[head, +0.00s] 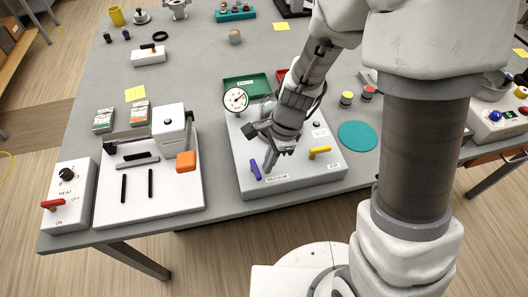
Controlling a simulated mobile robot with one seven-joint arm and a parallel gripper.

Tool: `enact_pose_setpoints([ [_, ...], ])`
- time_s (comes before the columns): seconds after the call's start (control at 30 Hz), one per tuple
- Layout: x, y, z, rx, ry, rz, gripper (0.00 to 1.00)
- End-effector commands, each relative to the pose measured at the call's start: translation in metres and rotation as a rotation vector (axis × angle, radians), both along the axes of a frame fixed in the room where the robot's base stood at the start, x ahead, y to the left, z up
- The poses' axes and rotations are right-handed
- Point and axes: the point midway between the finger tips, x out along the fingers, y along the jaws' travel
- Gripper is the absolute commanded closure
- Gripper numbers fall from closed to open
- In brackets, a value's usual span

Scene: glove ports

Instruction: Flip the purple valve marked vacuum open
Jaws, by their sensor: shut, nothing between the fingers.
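The purple valve lever (255,170) is at the front left of a grey-white panel box (315,178), beside a label reading vacuum (277,178). The lever lies at a slant, running roughly front to back in the picture. My gripper (268,168) points down just to the right of the purple lever. Its fingers are shut with nothing held. I cannot tell whether they touch the lever. My arm hides part of the box's back and middle.
A yellow valve lever (320,152) sits to the right on the same box. A round gauge (236,100) stands at its back left. A teal disc (357,136) lies right.

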Motion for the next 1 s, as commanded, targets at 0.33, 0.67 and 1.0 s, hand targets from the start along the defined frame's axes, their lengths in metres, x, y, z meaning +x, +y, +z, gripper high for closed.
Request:
enact_pose_setpoints([
  [0.33, 0.019, -0.027, 0.042, 0.002, -0.007, 0.002, 1.00],
  [0.67, 0.023, -0.039, 0.091, 0.000, -0.003, 0.002, 1.00],
  [1.0, 0.023, -0.041, 0.097, -0.001, -0.001, 0.001, 1.00],
])
